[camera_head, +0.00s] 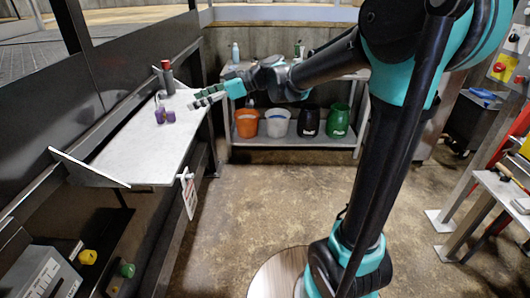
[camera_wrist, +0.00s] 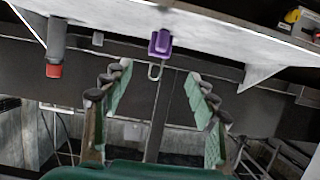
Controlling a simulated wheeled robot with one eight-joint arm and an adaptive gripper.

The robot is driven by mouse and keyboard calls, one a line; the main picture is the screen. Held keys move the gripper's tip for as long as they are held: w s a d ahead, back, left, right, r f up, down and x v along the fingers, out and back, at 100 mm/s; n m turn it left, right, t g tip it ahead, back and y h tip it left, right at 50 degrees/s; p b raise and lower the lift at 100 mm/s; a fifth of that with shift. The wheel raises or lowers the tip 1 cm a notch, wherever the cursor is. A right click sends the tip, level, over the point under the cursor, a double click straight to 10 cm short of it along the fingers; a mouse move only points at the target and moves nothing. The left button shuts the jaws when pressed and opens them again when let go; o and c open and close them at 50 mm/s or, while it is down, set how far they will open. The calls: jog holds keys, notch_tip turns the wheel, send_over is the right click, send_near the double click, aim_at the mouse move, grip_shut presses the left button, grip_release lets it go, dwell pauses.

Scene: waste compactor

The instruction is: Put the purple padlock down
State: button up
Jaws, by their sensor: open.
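The purple padlock (camera_head: 159,116) stands on the pale shelf (camera_head: 137,155) on the left, near its back edge. In the wrist view, where the scene appears upside down, the padlock (camera_wrist: 160,43) shows its purple body against the shelf (camera_wrist: 215,50) and its metal shackle pointing away from it. My gripper (camera_head: 204,98) is to the right of the padlock in the head view, apart from it. Its fingers (camera_wrist: 160,100) are spread wide with nothing between them. A small purple piece (camera_head: 171,116) shows beside the padlock; I cannot tell whether it is part of it.
A grey cylinder with a red end (camera_head: 167,80) stands farther along the shelf; it also shows in the wrist view (camera_wrist: 55,48). Behind, a rack holds an orange bucket (camera_head: 246,123), a white one (camera_head: 277,123), and black and green containers. The shelf's near part is clear.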

jog(key=s+d+f+m+t+h, duration=0.1)
jog(key=s+d+f+m+h, duration=0.3)
jog(key=d+f, duration=0.5)
jog(key=s+d+f+m+t+h, duration=0.1)
jog(key=s+d+f+m+h, duration=0.4)
jog(key=d, duration=0.8)
jog(key=s+d+f+m+t+h, duration=0.1)
jog(key=s+d+f+m+h, duration=0.4)
jog(key=s+d+f+m, duration=0.3)
jog(key=s+d+f, duration=0.1)
jog(key=d+f, duration=0.3)
jog(key=f, duration=0.2)
jog(key=shift+w+d, duration=0.1)
